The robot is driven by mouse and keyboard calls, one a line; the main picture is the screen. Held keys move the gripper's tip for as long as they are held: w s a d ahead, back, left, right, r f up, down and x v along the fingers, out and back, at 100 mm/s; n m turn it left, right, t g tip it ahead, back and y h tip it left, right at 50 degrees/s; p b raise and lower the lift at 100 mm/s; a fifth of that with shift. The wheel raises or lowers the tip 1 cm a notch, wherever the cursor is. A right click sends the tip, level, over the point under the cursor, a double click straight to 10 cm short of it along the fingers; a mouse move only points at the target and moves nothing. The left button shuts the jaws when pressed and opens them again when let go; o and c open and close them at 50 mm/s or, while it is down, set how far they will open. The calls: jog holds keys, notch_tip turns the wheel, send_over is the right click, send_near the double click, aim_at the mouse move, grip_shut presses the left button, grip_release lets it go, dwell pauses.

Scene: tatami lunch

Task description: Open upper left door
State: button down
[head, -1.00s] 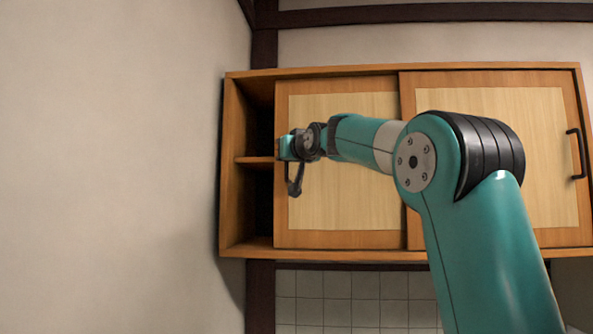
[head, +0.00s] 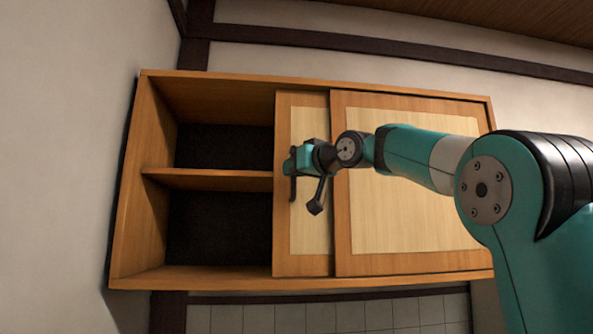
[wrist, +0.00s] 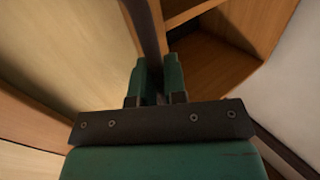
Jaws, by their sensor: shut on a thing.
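The upper left door (head: 311,238) is a sliding panel with a wooden frame and a pale centre. It stands well to the right, with much of it behind the right door (head: 400,222). Its dark bar handle (head: 293,188) is at its left edge and also shows in the wrist view (wrist: 143,25). My gripper (head: 291,165) is shut on this handle; in the wrist view its teal fingers (wrist: 155,78) sit on both sides of the bar. My arm hides part of both doors.
The cabinet's left side is open and looks empty, with one middle shelf (head: 215,180) and a dark back. A plain wall (head: 60,150) is close on the left. Tiles (head: 260,319) lie below the cabinet.

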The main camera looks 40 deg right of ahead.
jog(key=c, duration=1.2)
grip_release()
jog(key=shift+s, duration=0.1)
jog(key=s+d+b, duration=0.2)
jog(key=s+b, duration=0.2)
jog(key=s, duration=1.3)
